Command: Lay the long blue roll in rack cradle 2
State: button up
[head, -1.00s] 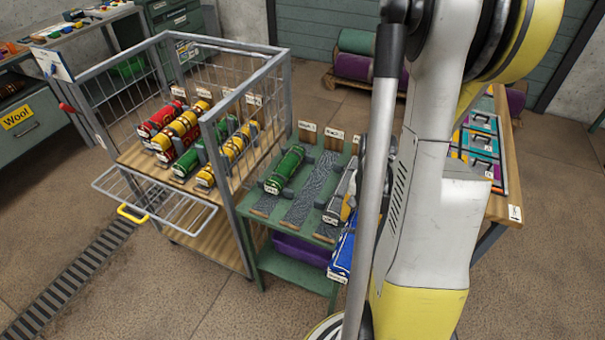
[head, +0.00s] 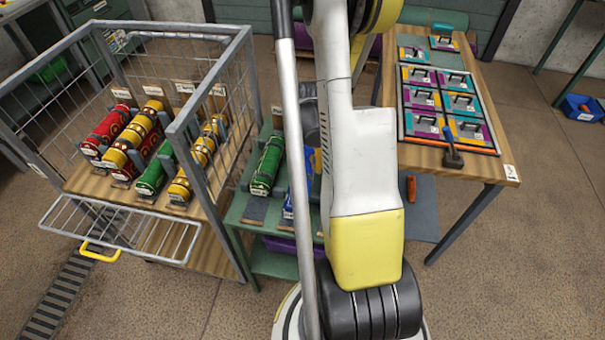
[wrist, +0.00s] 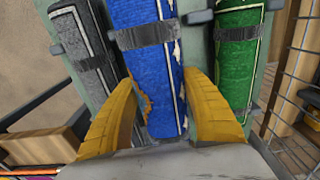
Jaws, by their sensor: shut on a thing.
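The long blue roll (wrist: 150,70) is between the two yellow fingers of my gripper (wrist: 160,80), which is shut on it. In the wrist view it runs lengthwise over the middle of the green rack, between a grey roll (wrist: 85,40) and a green roll (wrist: 235,50). A dark band crosses it. In the head view, part of the blue roll (head: 288,207) shows just right of the green roll (head: 267,165) on the rack (head: 236,208). My arm hides the rest and the gripper there. I cannot tell whether the blue roll rests in the middle cradle or hangs just above it.
A wire cart (head: 215,215) with several red, yellow and green rolls stands left of the rack, its front flap (head: 120,228) folded out. A wooden table (head: 480,168) with a tray of coloured tiles (head: 445,110) is at the right. The floor in front is clear.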

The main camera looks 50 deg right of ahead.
aim_at(303, 151)
jog(key=shift+w+d+f+b, duration=0.3)
jog(key=shift+w+d+f, duration=0.55)
jog(key=shift+w, duration=0.25)
jog(key=shift+a+f+b, duration=0.1)
jog(key=shift+f+b, duration=0.85)
jog(key=shift+f, duration=1)
jog(key=shift+f, duration=0.2)
jog(key=o, duration=1.4)
jog(key=shift+r, duration=0.1)
notch_tip(303, 151, up, 12)
jog(key=p, duration=0.5)
jog(key=shift+r, duration=0.2)
